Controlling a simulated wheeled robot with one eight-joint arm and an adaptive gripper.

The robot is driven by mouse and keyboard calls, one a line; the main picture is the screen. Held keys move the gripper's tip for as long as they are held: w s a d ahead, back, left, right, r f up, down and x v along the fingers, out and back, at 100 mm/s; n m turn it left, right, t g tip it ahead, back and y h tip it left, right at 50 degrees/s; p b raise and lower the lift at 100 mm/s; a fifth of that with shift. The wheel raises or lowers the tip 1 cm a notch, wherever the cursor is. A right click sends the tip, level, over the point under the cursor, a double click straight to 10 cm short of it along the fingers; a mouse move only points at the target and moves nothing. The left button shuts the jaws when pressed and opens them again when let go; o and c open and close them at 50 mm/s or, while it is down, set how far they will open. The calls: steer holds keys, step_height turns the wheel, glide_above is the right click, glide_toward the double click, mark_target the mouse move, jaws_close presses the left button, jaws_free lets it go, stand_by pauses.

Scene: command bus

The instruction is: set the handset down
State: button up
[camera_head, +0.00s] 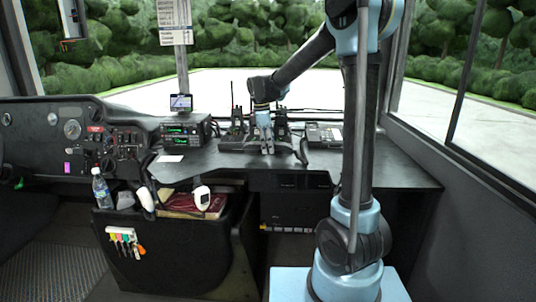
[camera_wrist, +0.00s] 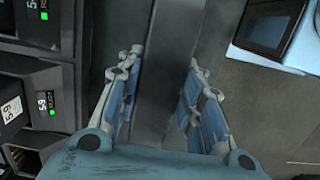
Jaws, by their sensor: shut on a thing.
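My gripper (camera_head: 267,149) is low over the dashboard shelf, at the centre of the head view, fingers pointing down. In the wrist view my gripper (camera_wrist: 165,62) has its two blue-grey fingers on either side of a dark grey piece, which I take to be the handset (camera_wrist: 158,95). The fingers are shut on it. In the head view the handset is mostly hidden by the fingers and too dark to tell apart from the shelf. I cannot tell whether it touches the surface below.
Dark radios with antennas (camera_head: 237,118) stand close to my gripper. A radio unit with green displays (camera_head: 183,130) is at the left, a grey device (camera_head: 324,134) at the right. A black cable (camera_head: 301,152) loops beside the gripper. The shelf's right part (camera_head: 400,172) is clear.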

mark_target(268, 159)
steer(key=shift+f, duration=1.55)
steer(key=o, duration=1.2)
steer(key=shift+c, duration=0.2)
